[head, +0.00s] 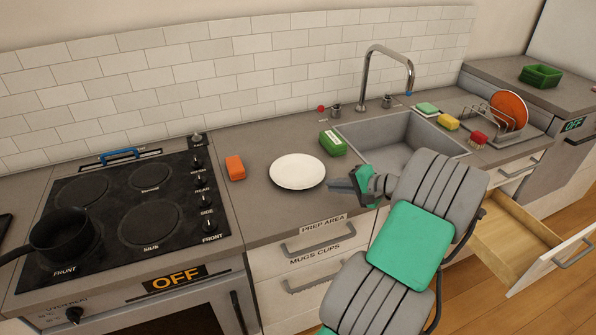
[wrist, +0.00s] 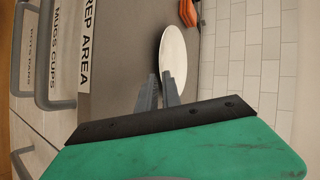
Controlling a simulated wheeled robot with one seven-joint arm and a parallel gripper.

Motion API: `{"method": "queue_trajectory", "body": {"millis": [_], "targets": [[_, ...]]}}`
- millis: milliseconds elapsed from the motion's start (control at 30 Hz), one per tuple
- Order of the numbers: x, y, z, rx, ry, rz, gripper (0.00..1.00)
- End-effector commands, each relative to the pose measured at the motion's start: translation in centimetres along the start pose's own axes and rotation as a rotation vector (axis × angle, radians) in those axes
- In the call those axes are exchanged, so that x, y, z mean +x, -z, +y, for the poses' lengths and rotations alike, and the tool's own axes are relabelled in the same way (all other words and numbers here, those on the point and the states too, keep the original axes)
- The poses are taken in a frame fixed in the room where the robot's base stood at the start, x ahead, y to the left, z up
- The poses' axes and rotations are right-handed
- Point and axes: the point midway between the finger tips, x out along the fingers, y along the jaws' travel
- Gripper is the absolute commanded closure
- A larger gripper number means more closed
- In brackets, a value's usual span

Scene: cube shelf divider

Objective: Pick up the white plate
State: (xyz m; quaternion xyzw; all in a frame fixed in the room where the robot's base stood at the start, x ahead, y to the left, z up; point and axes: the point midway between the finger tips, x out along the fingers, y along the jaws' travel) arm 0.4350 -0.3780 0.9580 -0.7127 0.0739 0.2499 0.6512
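The white plate (head: 297,171) lies flat on the grey counter between the stove and the sink. In the wrist view the plate (wrist: 174,52) is just beyond my fingertips. My gripper (head: 335,186) is low over the counter at the right side of the plate. In the wrist view my gripper (wrist: 159,77) has its two fingers apart with a gap between them, and they point at the near rim. Nothing is held between them. I cannot tell whether a fingertip touches the rim.
An orange block (head: 235,168) lies left of the plate, and a green box (head: 333,143) behind it to the right. The stove (head: 140,205) with a dark pan (head: 64,236) is at left. The sink (head: 385,135) and an open drawer (head: 510,232) are at right.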

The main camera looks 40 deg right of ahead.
Motion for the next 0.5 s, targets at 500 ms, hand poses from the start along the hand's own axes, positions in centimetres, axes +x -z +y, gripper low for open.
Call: {"method": "queue_trajectory", "body": {"millis": [500], "targets": [[5.2, 1.5, 0.0, 0.045, 0.051, 0.021, 0.91]]}}
